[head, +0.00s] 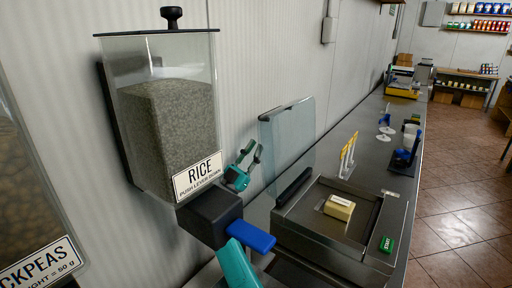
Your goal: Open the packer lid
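The packer (335,262) is a low grey metal machine on the counter, with a pale yellow block (339,207) on its top and a green button (386,244) at its front right. Its lid, a see-through bluish panel (290,140), stands raised and nearly upright at the machine's rear left, by the wall. My gripper (256,149), teal with dark fingers, is just left of the lid, near the wall and behind the rice dispenser. Its fingers look apart with nothing between them. Whether it touches the lid cannot be told.
The rice dispenser (165,130), with a blue lever (251,236), fills the near left. A chickpeas dispenser (30,200) stands further left. White and yellow upright pieces (347,157) stand behind the packer. Blue-handled items (408,148) stand along the counter; tiled floor (455,230) lies right.

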